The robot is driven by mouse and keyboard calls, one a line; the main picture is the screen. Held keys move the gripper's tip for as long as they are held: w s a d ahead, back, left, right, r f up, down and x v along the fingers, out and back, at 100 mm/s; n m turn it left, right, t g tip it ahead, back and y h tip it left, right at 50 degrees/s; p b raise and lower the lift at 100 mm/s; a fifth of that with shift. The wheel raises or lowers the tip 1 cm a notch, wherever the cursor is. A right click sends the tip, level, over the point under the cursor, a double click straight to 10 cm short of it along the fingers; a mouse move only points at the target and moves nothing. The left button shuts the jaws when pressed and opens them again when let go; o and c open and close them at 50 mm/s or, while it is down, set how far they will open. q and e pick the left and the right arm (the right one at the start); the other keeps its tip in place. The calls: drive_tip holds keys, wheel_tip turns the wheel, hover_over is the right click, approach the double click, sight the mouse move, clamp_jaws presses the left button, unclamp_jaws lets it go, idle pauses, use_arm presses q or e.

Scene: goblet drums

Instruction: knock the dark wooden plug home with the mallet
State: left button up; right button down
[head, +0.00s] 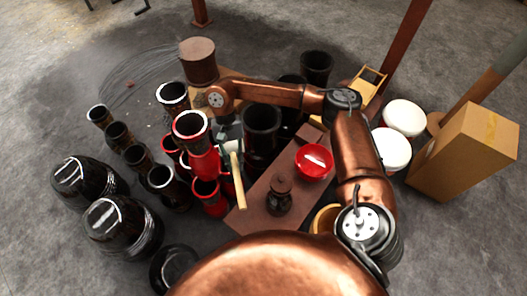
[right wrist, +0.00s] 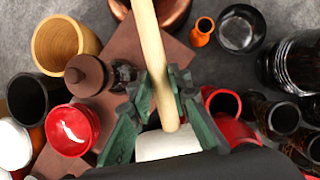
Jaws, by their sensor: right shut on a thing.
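My right gripper (head: 231,140) is shut on the mallet, whose pale wooden handle (head: 238,180) points toward the bottom of the head view. In the right wrist view, the handle (right wrist: 152,50) runs up between the green fingers (right wrist: 160,105), and the pale mallet head (right wrist: 168,145) is close to the gripper. The dark wooden plug (head: 281,182) sits on top of a small dark goblet drum (head: 279,204) to the right of the mallet. The plug (right wrist: 87,74) also shows in the wrist view, apart from the mallet. How deep it sits is unclear. My left gripper is not in view.
The drum stands on a brown low table (head: 245,217) with a red bowl (head: 314,161). Red and black drums (head: 190,127) crowd the left, and a tall black drum (head: 262,125) stands behind. A cardboard box (head: 465,150) and white-topped drums (head: 404,117) are at right.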

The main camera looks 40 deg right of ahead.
drive_tip(key=m+y+p, duration=0.1)
drive_tip(key=m+p, duration=0.1)
drive_tip(key=s+r+m+t+p, duration=0.1)
drive_tip(key=m+p, duration=0.1)
drive_tip(key=a+m+y+p, duration=0.1)
drive_tip(key=m+p, duration=0.1)
drive_tip(key=shift+s+a+r+y, duration=0.1)
drive_tip(key=shift+s+r+y, duration=0.2)
drive_tip(key=shift+r, duration=0.1)
drive_tip(key=s+d+r+m+t+p, duration=0.2)
drive_tip(key=d+m+t+p, duration=0.25)
drive_tip(key=m+p, duration=0.35)
drive_tip(key=s+d+r+m+t+p, duration=0.3)
drive_tip(key=d+m+t+p, duration=0.15)
drive_tip(key=m+p, duration=0.35)
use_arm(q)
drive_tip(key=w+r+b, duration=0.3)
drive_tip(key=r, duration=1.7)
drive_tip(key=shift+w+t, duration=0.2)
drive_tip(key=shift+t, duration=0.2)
use_arm(e)
drive_tip(key=shift+g, duration=0.3)
drive_tip(key=shift+w+f, duration=0.1)
drive_tip(key=shift+f, duration=2.35)
